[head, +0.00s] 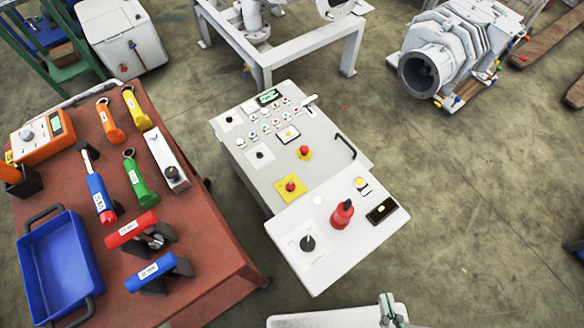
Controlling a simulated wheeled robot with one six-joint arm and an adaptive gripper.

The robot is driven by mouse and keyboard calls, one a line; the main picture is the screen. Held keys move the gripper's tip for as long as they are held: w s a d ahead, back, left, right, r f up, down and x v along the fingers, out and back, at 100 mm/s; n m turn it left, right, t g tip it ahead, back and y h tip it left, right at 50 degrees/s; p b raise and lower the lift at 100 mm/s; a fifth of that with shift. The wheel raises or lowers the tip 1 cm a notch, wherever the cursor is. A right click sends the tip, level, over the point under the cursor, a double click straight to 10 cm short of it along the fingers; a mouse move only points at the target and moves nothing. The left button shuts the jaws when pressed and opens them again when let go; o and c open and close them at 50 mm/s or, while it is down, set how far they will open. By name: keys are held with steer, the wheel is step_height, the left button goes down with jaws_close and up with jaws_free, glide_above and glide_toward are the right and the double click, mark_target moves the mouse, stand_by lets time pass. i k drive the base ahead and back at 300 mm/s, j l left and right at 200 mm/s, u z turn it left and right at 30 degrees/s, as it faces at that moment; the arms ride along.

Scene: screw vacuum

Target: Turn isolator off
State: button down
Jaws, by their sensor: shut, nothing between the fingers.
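A light grey control cabinet (316,136) stands in the middle of the head view. Its near, lower box (319,276) carries a black rotary knob (308,243) on a pale plate at the left. A red part with a dark top (342,213) stands up from the middle of that box. No label is readable, so I cannot tell for sure which control is the isolator. My gripper (387,298) shows at the bottom edge, only partly in frame. It is shut and empty, below the near box and apart from it.
A red-brown tool table (205,297) with a blue tray (60,270) stands left. Grey pump machinery (455,55) is at back right.

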mark_target(290, 187)
steer(key=i+l+u, duration=0.15)
steer(key=l, duration=0.4)
steer(key=i+l+u, duration=0.15)
steer(key=l, duration=0.4)
steer(key=i+l+u, duration=0.2)
steer(key=l, duration=0.4)
steer(key=l+u, duration=0.15)
steer(key=l, duration=0.4)
steer(key=i+l+u, duration=0.1)
steer(key=l, duration=0.2)
steer(key=i+l+u, duration=0.1)
steer(key=l, duration=0.25)
steer(key=i+l+u, duration=0.15)
steer(key=l, duration=0.2)
steer(key=i+l+u, duration=0.2)
steer(key=i+l, duration=0.15)
steer(key=i, duration=0.1)
